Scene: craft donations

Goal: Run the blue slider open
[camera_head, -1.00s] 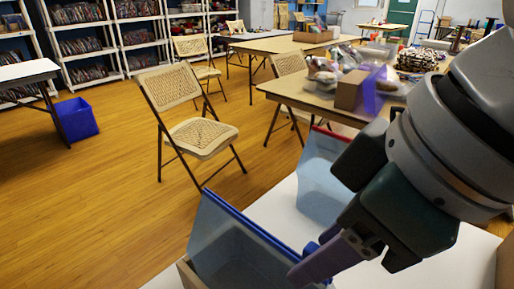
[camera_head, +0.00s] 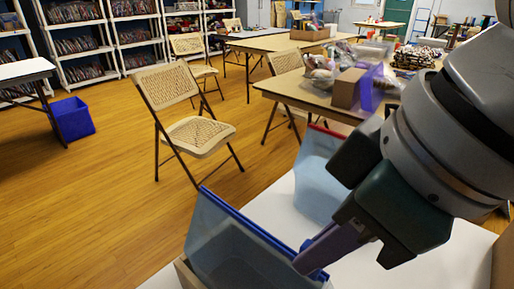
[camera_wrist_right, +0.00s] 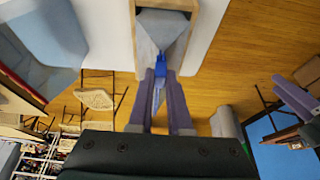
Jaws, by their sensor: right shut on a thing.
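A translucent blue bag (camera_head: 225,245) with a blue rail along its top edge (camera_head: 245,222) stands at the bottom middle of the head view. My right gripper (camera_head: 308,262) is at the rail's near right end, with blue parts showing beside its purple fingers. In the right wrist view, my right gripper (camera_wrist_right: 161,76) is shut on the blue slider (camera_wrist_right: 162,78), which sits between the fingertips. The bag shows beyond it, inside a tan box (camera_wrist_right: 194,40). The fingers hide part of the slider. Purple fingers (camera_wrist_right: 297,98) at the right edge seem to be my left gripper; their gap is unclear.
A second translucent bag with a red rail (camera_head: 318,172) stands behind on the white table (camera_head: 270,205). A folding chair (camera_head: 198,135) and a laden table (camera_head: 305,97) stand beyond. A blue bin (camera_head: 71,118) is on the floor at left.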

